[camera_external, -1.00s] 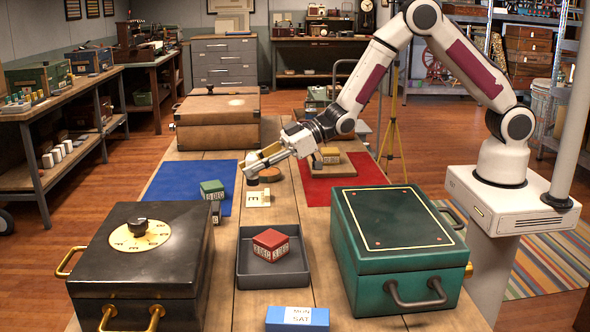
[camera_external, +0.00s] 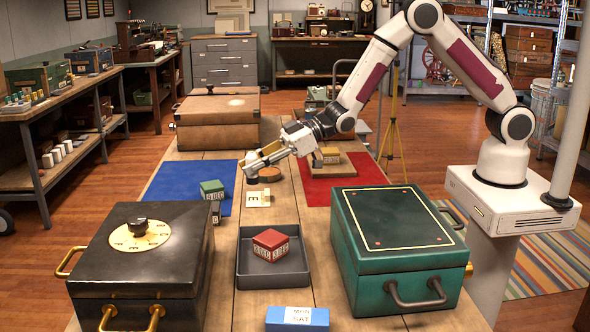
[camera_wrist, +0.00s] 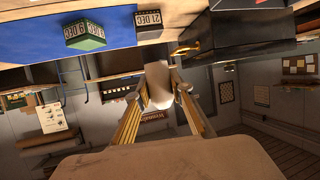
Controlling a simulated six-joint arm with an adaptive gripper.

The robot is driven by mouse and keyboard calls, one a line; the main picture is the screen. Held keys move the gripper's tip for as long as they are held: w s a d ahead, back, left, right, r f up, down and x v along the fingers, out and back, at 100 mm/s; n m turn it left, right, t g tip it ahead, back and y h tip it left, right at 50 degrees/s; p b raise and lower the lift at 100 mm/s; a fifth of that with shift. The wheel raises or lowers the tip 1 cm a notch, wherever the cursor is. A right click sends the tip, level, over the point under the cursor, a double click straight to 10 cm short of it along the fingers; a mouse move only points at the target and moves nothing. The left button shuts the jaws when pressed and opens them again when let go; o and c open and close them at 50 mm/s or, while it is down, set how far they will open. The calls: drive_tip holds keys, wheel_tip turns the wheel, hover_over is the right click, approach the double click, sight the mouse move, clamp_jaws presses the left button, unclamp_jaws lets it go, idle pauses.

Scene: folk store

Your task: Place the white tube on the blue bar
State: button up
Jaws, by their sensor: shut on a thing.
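My gripper (camera_external: 252,167) is above the far middle of the table, by the right edge of the blue mat. In the wrist view my gripper (camera_wrist: 163,88) is shut on a pale white piece, the white tube (camera_wrist: 159,82), between its fingertips. In the outside view the tube is small and hard to tell from the fingers. A blue bar (camera_external: 297,325) with a white patch reading MON and SAT lies at the near front edge of the table, well away from my gripper.
A grey tray (camera_external: 273,281) holding a red block (camera_external: 271,240) stands between a black box (camera_external: 140,262) and a green box (camera_external: 396,250). Green and dark date blocks (camera_external: 212,188) are on the blue mat (camera_external: 165,192).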

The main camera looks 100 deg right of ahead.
drive_tip(key=s+a+r+n+g+y, duration=0.2)
drive_tip(key=a+n+g+y, duration=0.2)
drive_tip(key=a, duration=1.8)
drive_tip(key=s+a+r+n+g+y, duration=0.2)
drive_tip(key=a+n, duration=0.5)
drive_tip(key=a, duration=1.5)
drive_tip(key=s+g+y, duration=0.1)
drive_tip(key=g+y, duration=0.1)
drive_tip(key=y, duration=0.1)
drive_tip(key=shift+g, duration=0.4)
drive_tip(key=shift+d+f+y, duration=0.1)
drive_tip(key=shift+y, duration=0.2)
hover_over(281, 316)
drive_tip(key=shift+f, duration=3.1)
drive_tip(key=shift+f, duration=1.85)
drive_tip(key=shift+f, duration=0.2)
